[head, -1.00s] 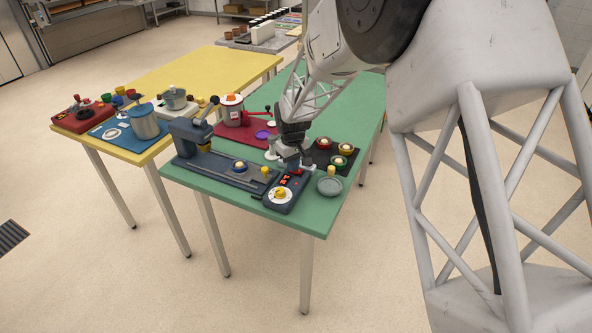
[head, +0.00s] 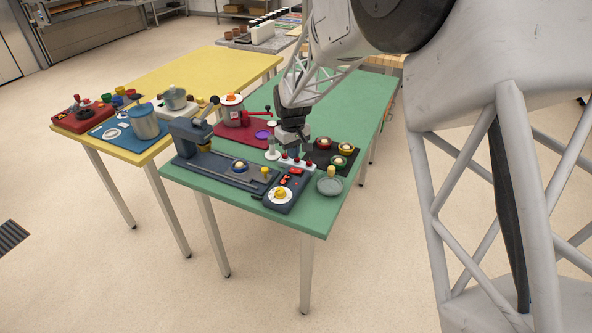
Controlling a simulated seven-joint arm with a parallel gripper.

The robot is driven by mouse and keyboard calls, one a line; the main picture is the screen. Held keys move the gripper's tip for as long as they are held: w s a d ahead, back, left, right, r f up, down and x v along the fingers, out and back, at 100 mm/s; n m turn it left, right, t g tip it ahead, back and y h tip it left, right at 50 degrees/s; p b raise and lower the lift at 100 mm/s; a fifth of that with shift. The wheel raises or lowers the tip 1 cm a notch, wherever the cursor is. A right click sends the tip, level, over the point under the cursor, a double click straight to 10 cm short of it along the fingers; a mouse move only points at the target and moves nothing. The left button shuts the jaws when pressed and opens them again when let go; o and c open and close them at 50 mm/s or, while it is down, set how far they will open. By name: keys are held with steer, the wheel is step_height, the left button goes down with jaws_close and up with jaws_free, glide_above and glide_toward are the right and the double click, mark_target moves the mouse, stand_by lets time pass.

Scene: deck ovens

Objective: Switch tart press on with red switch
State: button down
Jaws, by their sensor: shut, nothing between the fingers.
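The tart press (head: 190,133) is a grey-blue machine with a lever, at the left of the green table. Its long dark base (head: 215,165) carries a small cup with a pale ball (head: 239,166). In front is a dark control box (head: 296,188) with small red switch parts (head: 285,180) and a yellow knob (head: 280,194) on a white dial. The switch position is too small to tell. My gripper (head: 294,152) is shut and empty, pointing down above and behind the box, apart from the switch. Its fingertips are small and hard to make out.
Close by stand a row of red-topped items (head: 297,161), a grey plate (head: 330,186) and a dark mat with several coloured bowls (head: 340,162). The green table's far right part is clear.

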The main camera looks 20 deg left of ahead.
steer(key=shift+r, duration=1.05)
steer(key=shift+d, duration=0.1)
steer(key=s+d+r+m, duration=0.25)
steer(key=d+r, duration=0.35)
steer(key=d, duration=0.5)
steer(key=s+d+r+m+t, duration=0.1)
steer(key=s+d+r, duration=0.35)
steer(key=d, duration=0.65)
steer(key=s+d+r+m, duration=0.2)
steer(key=d+r, duration=0.5)
steer(key=d, duration=0.4)
steer(key=s+d+m, duration=0.3)
steer(key=s+d, duration=0.7)
steer(key=s, duration=0.3)
steer(key=s+d+m+t, duration=0.1)
steer(key=s+d+m, duration=0.2)
steer(key=s+d, duration=0.7)
steer(key=s, duration=0.3)
steer(key=shift+s+d+r+m+t, duration=0.15)
steer(key=shift+d+m+t, duration=0.15)
steer(key=shift+d+m, duration=0.05)
steer(key=c, duration=1.8)
jaws_free()
